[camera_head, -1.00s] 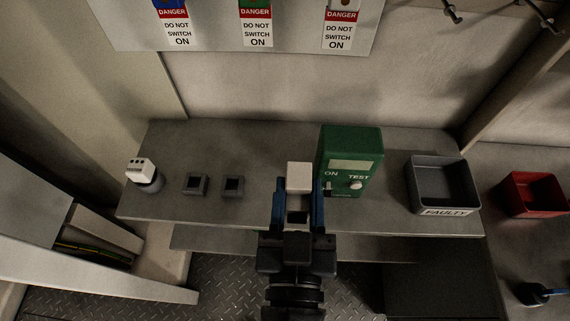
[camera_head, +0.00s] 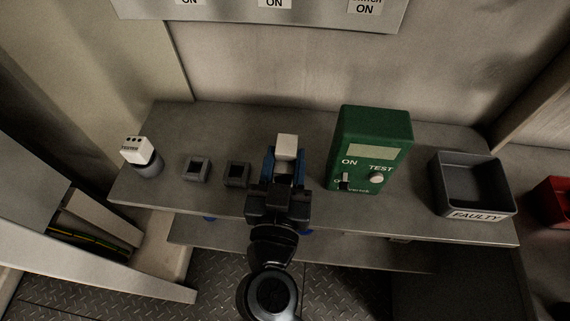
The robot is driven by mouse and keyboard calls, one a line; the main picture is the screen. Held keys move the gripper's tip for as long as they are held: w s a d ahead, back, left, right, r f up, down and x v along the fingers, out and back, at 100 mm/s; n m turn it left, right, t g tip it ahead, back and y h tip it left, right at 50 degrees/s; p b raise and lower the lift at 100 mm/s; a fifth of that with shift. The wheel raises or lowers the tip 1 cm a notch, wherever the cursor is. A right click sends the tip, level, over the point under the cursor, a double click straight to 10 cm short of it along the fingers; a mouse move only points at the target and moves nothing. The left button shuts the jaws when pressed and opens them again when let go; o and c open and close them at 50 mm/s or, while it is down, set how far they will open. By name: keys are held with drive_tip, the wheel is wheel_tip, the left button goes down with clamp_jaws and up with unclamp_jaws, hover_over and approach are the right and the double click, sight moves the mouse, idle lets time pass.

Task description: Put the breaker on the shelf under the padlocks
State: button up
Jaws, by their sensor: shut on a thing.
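My gripper (camera_head: 284,164) is over the grey shelf (camera_head: 319,116), its blue fingers shut on a small pale block, likely the breaker (camera_head: 287,146). The block points away from me. I cannot tell whether it touches the shelf or is held just above it. My gripper hides its lower part. The padlocks are not in view; only the lower ends of their white tags (camera_head: 274,4) show on the panel at the top edge.
Two small grey square holders (camera_head: 197,169) sit left of my gripper. A white-topped tester (camera_head: 146,157) stands at the shelf's left end. A green test box (camera_head: 371,148) stands close on the right. Beyond it are a grey FAULTY bin (camera_head: 474,184) and a red bin (camera_head: 555,203).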

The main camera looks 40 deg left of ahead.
drive_tip(key=shift+r, duration=0.1)
drive_tip(key=o, duration=1.2)
drive_tip(key=shift+s+d, duration=0.2)
drive_tip(key=shift+s, duration=0.05)
drive_tip(key=v, duration=1.1)
drive_tip(key=shift+s+p, duration=0.2)
drive_tip(key=shift+p, duration=0.15)
drive_tip(key=shift+d, duration=0.1)
